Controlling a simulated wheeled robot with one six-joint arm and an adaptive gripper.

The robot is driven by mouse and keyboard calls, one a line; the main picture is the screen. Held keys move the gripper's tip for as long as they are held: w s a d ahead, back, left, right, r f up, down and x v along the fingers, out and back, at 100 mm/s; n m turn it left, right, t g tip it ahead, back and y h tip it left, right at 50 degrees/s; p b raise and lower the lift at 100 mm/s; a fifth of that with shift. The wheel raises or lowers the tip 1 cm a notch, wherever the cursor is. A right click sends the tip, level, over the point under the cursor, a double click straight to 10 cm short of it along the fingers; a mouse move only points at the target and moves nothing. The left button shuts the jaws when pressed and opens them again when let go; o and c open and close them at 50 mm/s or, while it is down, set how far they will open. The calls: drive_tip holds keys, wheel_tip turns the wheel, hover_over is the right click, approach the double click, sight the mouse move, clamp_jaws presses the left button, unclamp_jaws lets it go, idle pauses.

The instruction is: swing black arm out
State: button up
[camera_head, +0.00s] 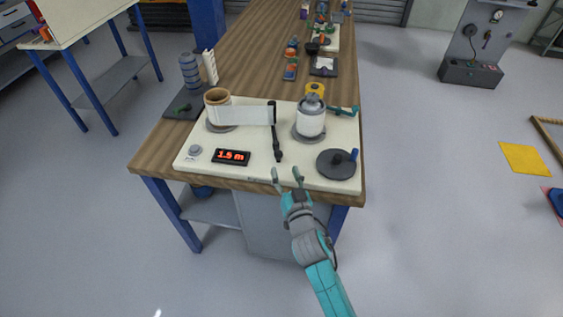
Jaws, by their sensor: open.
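The black arm (277,143) lies on the cream panel (240,172), near its middle, and runs from an upright black end at the back toward the front edge. A white film strip (245,115) spans from the brown-cored roll (217,97) on the left to the upright black end. A white roll (311,120) with a grey top stands on a grey disc right of the black arm. My gripper (287,176) is open and empty at the panel's front edge, just in front of the black arm's near end and apart from it.
A red-lit display (231,157) and a grey knob (195,151) sit front left on the panel. A dark disc with a knob (337,164) is front right. A yellow ring (316,88) and teal lever (343,111) are behind.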

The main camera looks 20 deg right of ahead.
drive_tip(key=shift+s+a, duration=0.15)
drive_tip(key=shift+s, duration=0.9)
drive_tip(key=shift+s+a, duration=0.1)
drive_tip(key=shift+s, duration=0.95)
drive_tip(key=s+a+f+n+g+y, duration=0.1)
drive_tip(key=s+f+n, duration=0.1)
drive_tip(key=s, duration=1.3)
drive_tip(key=s+a+f+n+g+y, duration=0.1)
drive_tip(key=s+a+f+y, duration=0.1)
drive_tip(key=s, duration=1.3)
drive_tip(key=s+r+g, duration=0.1)
drive_tip(key=s+r, duration=0.4)
drive_tip(key=s, duration=0.5)
drive_tip(key=shift+d+n, duration=0.35)
drive_tip(key=shift+n, duration=0.05)
